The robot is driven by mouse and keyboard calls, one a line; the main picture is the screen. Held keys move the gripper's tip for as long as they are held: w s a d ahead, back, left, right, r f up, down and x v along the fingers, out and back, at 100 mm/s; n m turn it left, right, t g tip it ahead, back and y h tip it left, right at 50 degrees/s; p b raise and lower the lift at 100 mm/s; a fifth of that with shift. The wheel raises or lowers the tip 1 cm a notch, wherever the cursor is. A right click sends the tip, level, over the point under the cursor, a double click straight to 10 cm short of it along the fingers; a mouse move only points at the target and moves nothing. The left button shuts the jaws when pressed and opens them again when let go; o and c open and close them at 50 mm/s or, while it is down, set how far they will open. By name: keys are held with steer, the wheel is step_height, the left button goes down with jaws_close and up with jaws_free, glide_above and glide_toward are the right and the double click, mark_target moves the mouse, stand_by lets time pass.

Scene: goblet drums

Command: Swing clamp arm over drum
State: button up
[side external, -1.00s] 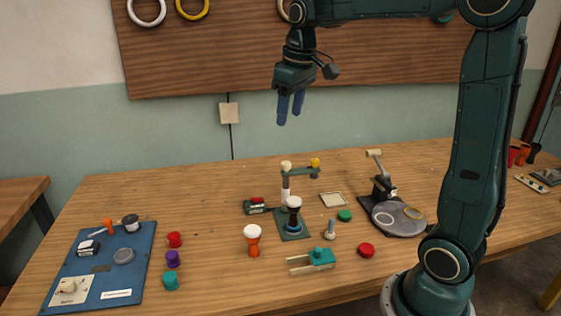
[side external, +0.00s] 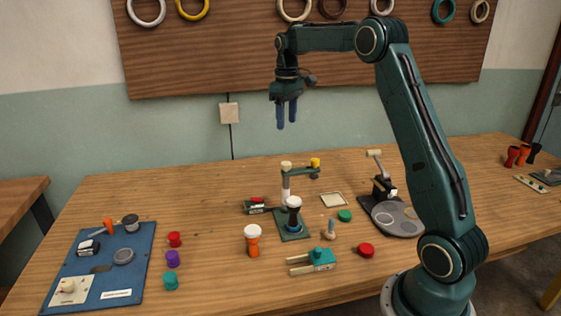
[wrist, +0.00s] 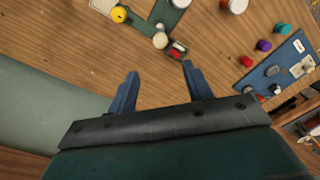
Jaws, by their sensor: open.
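The clamp stand has a green base (side external: 294,232), a white post and a green clamp arm (side external: 303,170) that points to the right from the post top. A yellow knob (side external: 315,162) tops the arm's free end. A dark goblet drum with a white head (side external: 294,203) stands upright on the base; the arm is to its side and behind. The clamp arm also shows at the top of the wrist view (wrist: 138,23), with the yellow knob (wrist: 119,14). My gripper (side external: 287,114) is open and empty, high above and behind the stand, fingers down.
An orange drum with a white head (side external: 252,240) stands in front left of the stand. A teal block tool (side external: 318,259), red cap (side external: 366,250) and green cap (side external: 345,215) lie nearby. A blue board (side external: 105,265) is at left, a dark round fixture (side external: 395,216) at right.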

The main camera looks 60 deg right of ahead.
mark_target(286, 162)
steer(key=shift+f, duration=0.15)
step_height(286, 162, down, 14)
steer(key=shift+r, duration=0.25)
stand_by(0.5)
jaws_close()
